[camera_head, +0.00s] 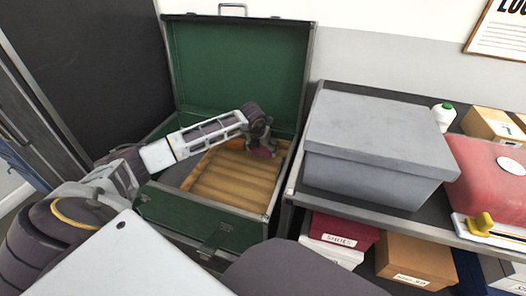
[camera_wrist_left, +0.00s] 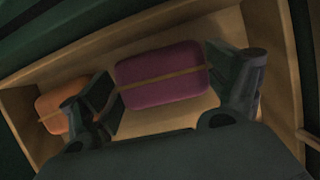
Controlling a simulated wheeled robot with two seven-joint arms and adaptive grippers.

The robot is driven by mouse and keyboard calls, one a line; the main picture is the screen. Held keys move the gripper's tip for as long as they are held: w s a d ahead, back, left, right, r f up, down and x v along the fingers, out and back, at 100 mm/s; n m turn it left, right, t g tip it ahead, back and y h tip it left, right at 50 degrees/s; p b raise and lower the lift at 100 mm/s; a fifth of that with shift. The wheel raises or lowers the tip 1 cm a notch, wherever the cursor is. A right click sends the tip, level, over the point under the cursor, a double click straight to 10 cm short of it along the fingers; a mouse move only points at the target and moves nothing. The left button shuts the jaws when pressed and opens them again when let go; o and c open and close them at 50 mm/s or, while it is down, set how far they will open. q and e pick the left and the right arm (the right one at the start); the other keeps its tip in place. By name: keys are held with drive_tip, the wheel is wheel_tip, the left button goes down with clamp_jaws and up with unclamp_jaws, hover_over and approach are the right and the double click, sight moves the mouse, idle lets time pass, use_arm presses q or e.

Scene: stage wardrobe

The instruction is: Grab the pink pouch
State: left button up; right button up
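The pink pouch (camera_wrist_left: 162,78) shows in the left wrist view as a dark pink, rounded block with a tan band. It lies in a wooden tray (camera_head: 222,184) inside the open green trunk (camera_head: 241,70). In the head view only part of the pouch (camera_head: 263,153) shows under the gripper. My left gripper (camera_wrist_left: 165,100) is open, with one finger on each side of the pouch. The left finger is close to its end; I cannot tell whether either touches. In the head view the left gripper (camera_head: 262,146) reaches down into the trunk. My right gripper is not in view.
An orange pouch (camera_wrist_left: 63,105) lies left of the pink one, beside my left finger. The tray walls and trunk rim surround the gripper. A grey lidded box (camera_head: 375,150) and a red case (camera_head: 490,175) stand on a shelf to the right.

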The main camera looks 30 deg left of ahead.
sight(263, 148)
use_arm(q)
drive_tip(key=shift+c, duration=0.7)
drive_tip(key=shift+r+p, duration=0.3)
drive_tip(key=shift+r, duration=0.55)
wheel_tip(263, 148, up, 7)
drive_tip(key=shift+f+p, duration=0.1)
drive_tip(key=shift+p, duration=0.95)
drive_tip(key=shift+r, duration=0.75)
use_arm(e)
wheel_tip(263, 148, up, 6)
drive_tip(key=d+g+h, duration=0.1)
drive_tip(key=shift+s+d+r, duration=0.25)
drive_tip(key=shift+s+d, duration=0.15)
